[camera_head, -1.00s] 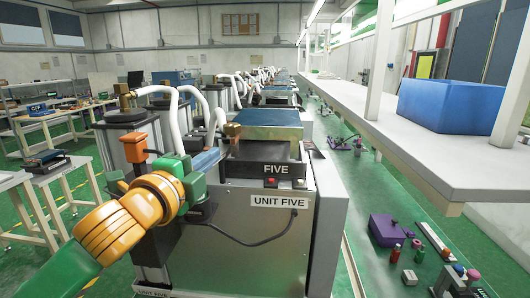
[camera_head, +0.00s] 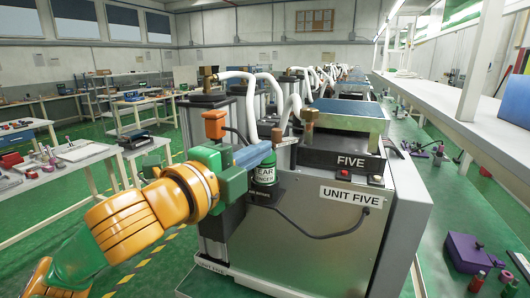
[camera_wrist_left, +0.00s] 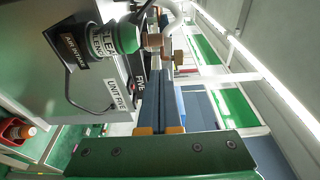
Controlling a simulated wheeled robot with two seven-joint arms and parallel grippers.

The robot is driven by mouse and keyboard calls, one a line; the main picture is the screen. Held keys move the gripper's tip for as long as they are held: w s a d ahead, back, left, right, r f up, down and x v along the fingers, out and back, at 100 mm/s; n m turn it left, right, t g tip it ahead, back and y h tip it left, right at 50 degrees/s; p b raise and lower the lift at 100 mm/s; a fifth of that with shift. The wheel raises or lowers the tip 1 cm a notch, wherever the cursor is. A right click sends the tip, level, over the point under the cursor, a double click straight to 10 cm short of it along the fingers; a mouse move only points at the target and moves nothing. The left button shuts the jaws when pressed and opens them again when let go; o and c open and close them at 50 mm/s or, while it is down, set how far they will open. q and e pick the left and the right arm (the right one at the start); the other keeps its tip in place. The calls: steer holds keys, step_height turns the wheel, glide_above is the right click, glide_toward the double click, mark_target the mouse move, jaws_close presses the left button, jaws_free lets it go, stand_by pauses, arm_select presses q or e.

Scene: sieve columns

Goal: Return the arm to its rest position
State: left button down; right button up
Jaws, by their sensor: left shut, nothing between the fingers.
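My left arm, orange and green, comes in from the lower left in the head view. Its gripper (camera_head: 262,154) has blue fingers, shut and empty. It is in front of the left side of the unit five machine (camera_head: 342,240), next to a green-capped bottle (camera_head: 264,176) with a white label that stands at the machine's side. In the left wrist view the fingers (camera_wrist_left: 160,92) lie together, and the green cap and labelled bottle (camera_wrist_left: 104,41) show left of them, apart from the fingertips. My right gripper is not in view.
White hoses (camera_head: 262,84) and an orange block (camera_head: 214,124) stand behind the gripper. A metal sieve box (camera_head: 345,115) sits on the machine. White tables (camera_head: 75,165) with small items stand at the left.

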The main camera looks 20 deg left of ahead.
arm_select(q)
steer(key=s+d+f+n+g, duration=0.1)
steer(key=d+f+n+g, duration=0.2)
steer(key=f, duration=1.1)
steer(key=f+n+g, duration=0.3)
steer(key=f+n, duration=0.3)
steer(key=f, duration=0.8)
steer(key=s+a+f+n+g+y, duration=0.3)
steer(key=s+f+n+g, duration=0.55)
steer(key=s+f, duration=1.15)
step_height(320, 180, down, 16)
steer(key=s+r, duration=0.1)
steer(key=s, duration=0.1)
steer(key=s+a+f+g, duration=0.2)
steer(key=s+f, duration=0.8)
steer(key=s, duration=0.2)
steer(key=shift+s+f, duration=0.2)
steer(key=shift+f, duration=0.15)
